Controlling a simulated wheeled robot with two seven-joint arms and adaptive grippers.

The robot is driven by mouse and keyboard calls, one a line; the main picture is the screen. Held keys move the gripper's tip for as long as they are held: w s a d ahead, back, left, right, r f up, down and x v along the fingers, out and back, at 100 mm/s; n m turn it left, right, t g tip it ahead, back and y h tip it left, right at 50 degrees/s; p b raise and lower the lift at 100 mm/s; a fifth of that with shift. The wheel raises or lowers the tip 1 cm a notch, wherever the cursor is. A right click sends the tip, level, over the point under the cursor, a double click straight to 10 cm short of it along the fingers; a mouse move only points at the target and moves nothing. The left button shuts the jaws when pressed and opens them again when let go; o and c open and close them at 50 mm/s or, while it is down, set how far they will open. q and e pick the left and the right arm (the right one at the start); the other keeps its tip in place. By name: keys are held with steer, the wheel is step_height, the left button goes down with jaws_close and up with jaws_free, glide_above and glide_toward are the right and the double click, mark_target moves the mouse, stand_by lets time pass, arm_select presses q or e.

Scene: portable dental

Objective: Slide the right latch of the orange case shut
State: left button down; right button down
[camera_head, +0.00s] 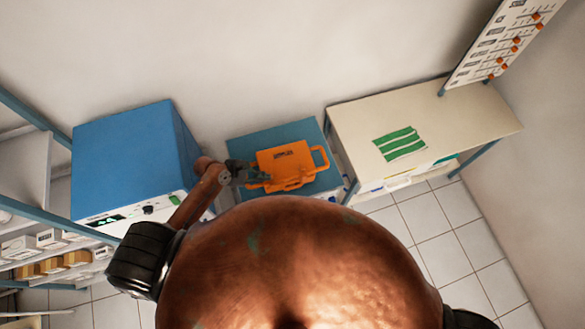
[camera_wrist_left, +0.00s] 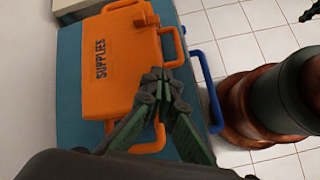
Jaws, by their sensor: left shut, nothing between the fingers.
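The orange case (camera_head: 284,160) lies flat and closed on a blue top, its "SUPPLIES" lettering facing up. It also shows in the left wrist view (camera_wrist_left: 110,85), with an orange loop (camera_wrist_left: 181,48) and a raised block (camera_wrist_left: 146,19) along its edge; I cannot tell for certain which part is the right latch or whether it is shut. My left gripper (camera_head: 264,178) is shut and empty at the left part of the case's near edge. In the left wrist view its closed fingertips (camera_wrist_left: 157,76) overlap that edge; contact is unclear.
The blue top (camera_head: 247,143) stands between a blue cabinet (camera_head: 130,150) on the left and a beige table (camera_head: 440,118) with a green-striped sheet (camera_head: 399,143) on the right. A blue loop handle (camera_wrist_left: 212,95) sticks out beside the case. Tiled floor lies in front.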

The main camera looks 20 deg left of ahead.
arm_select(q)
steer(key=n, duration=0.1)
steer(key=w+n, duration=0.2)
steer(key=shift+w+a+n+h, duration=0.15)
steer(key=shift+a+n+h, duration=0.1)
steer(key=shift+n+h, duration=0.15)
steer(key=shift+w+a+r+n, duration=0.1)
steer(key=shift+w+n, duration=0.3)
steer(key=shift+n, duration=0.4)
arm_select(e)
steer(key=shift+s+d, duration=0.15)
steer(key=shift+d, duration=0.2)
